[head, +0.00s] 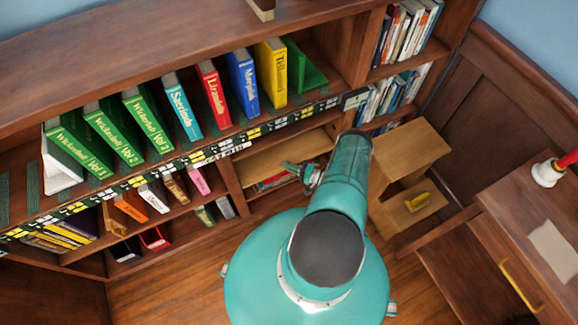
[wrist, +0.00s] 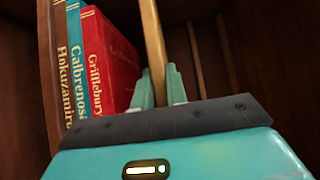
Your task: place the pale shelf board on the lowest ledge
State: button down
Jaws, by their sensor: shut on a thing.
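The pale shelf board (head: 285,155) lies across the lower middle bay of the bookcase in the head view. In the wrist view the board (wrist: 153,38) shows edge-on as a thin tan strip between my fingers. My gripper (wrist: 160,88) is shut on it; in the head view my gripper (head: 309,174) is at the bay's front, partly hidden by my arm. Narrow wooden strips, which look like ledges (wrist: 196,55), run along the dark bay wall, right of the board in the wrist view. I cannot tell whether the board touches any ledge.
Red, teal and brown books (wrist: 108,60) are close to the board's left in the wrist view; a red book (head: 272,182) shows below the board in the head view. A wooden cabinet (head: 412,150) stands right of the bay. Upright books (head: 210,95) fill the shelf above.

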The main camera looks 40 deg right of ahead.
jog(key=c, duration=1.3)
grip_release()
jog(key=shift+s, duration=0.15)
jog(key=v, duration=1.3)
jog(key=shift+s+d, duration=0.2)
jog(key=shift+s, duration=0.05)
